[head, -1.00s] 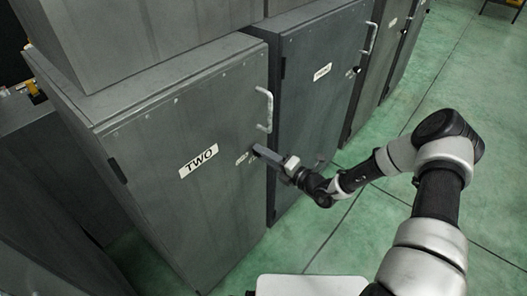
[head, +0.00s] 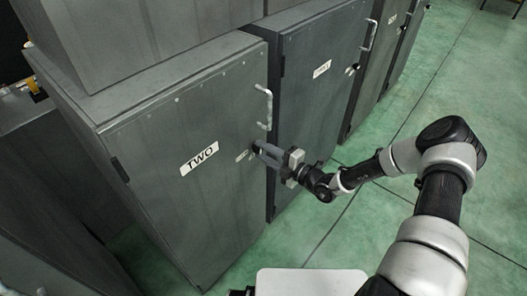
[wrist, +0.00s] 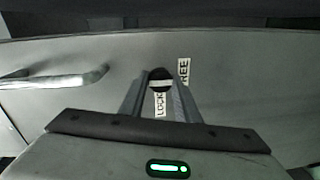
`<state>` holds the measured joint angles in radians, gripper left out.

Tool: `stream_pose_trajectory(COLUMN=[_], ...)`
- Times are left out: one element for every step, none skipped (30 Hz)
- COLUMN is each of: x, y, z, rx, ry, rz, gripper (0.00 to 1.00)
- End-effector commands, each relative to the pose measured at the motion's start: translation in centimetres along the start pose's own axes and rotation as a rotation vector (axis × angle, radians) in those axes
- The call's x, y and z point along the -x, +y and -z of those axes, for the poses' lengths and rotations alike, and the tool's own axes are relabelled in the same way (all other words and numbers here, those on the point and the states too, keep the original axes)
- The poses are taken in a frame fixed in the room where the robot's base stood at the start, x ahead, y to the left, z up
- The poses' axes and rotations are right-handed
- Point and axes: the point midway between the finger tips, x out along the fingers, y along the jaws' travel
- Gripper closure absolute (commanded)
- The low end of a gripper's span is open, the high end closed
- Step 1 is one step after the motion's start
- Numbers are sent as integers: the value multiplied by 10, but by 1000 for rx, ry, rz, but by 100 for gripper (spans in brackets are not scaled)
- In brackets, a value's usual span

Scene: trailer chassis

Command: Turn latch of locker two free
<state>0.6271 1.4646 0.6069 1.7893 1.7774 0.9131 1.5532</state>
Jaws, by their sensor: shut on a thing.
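Locker two (head: 150,190) is a grey locker with a shut door, a "TWO" label (head: 199,159) and a pale bar handle (head: 268,108). Its latch (wrist: 160,74) shows in the wrist view as a dark round knob with a white stripe across it. A "LOCK" label (wrist: 159,104) shows between my fingers, and a "FREE" label (wrist: 184,72) sits just right of the knob. My gripper (head: 256,149) is at the door below the handle, shut on the latch, with one finger on each side. In the head view my fingers hide the latch.
The door handle also shows at the left of the wrist view (wrist: 60,80). A neighbouring dark locker (head: 320,110) with its own handle and label stands to the right, with more lockers behind it. Green floor (head: 440,90) is open on the right.

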Motion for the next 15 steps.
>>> stream_pose_trajectory(x=[0,0,0,0,0,0,0,0,0,0,0,0,0,0,0], y=[0,0,0,0,0,0,0,0,0,0,0,0,0,0,0], z=[0,0,0,0,0,0,0,0,0,0,0,0,0,0,0], rx=[-3,-3,-3,-2,-2,-2,-2,-2,-2,-2,-2,-1,-1,-1,-1], ry=[0,0,0,0,0,0,0,0,0,0,0,0,0,0,0], rz=[0,0,0,0,0,0,0,0,0,0,0,0,0,0,0], gripper=[93,93,93,93,93,93,93,68,61,56,52,52,52,52,52])
